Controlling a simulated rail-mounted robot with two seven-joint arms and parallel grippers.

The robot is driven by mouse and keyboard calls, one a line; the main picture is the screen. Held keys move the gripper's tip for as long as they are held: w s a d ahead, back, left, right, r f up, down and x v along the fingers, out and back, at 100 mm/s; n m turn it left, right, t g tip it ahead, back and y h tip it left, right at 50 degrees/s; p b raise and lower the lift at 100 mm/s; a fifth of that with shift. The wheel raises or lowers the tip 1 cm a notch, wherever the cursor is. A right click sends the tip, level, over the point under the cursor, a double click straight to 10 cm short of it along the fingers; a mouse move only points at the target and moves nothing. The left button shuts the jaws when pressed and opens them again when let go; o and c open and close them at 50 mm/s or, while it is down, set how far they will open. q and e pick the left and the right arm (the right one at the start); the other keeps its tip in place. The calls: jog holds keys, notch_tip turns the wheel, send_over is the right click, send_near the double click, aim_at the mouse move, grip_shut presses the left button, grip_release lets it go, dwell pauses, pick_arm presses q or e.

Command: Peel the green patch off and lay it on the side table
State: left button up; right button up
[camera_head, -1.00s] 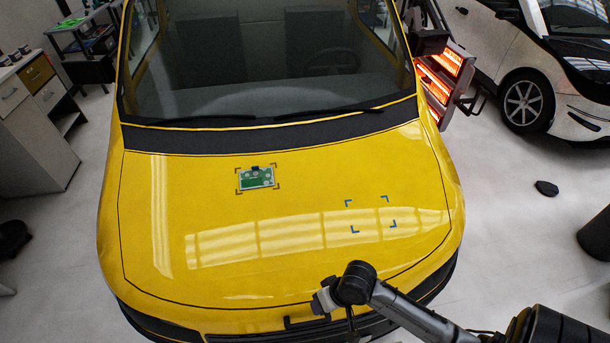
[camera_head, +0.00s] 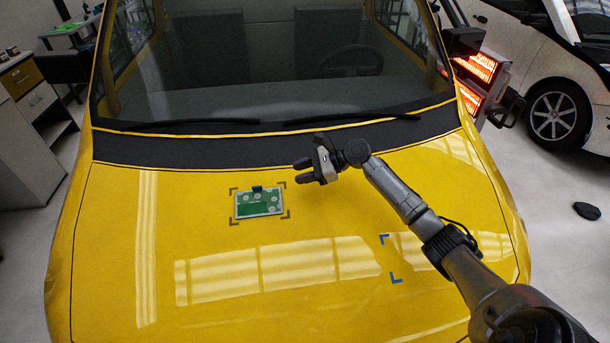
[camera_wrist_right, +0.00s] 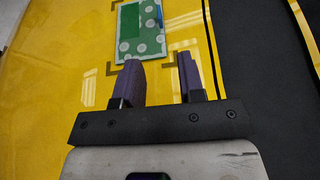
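The green patch (camera_head: 259,203) lies flat on the yellow car hood, inside dark corner marks. It has a pale border, pale round spots and a small blue tab at its upper edge. My right gripper (camera_head: 298,172) is above the hood, to the upper right of the patch. In the right wrist view the patch (camera_wrist_right: 139,30) lies just beyond the fingertips. The right gripper (camera_wrist_right: 160,62) is open and empty, its two purple fingers apart. My left gripper is not in view. No side table can be made out with certainty.
The windshield (camera_head: 270,70) and its wipers stand behind the hood (camera_head: 200,320). Blue corner marks (camera_head: 396,279) lie near my right arm. A glowing heater (camera_head: 475,85) stands right of the car. A drawer cabinet (camera_head: 28,120) is at the left.

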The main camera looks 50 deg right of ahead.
aim_at(256, 187)
jog(key=x, duration=1.1)
jog(key=shift+b+x, duration=0.3)
jog(key=shift+x, duration=0.45)
jog(key=shift+c, duration=0.4)
jog(key=c, duration=0.6)
jog(key=shift+a+r, duration=0.1)
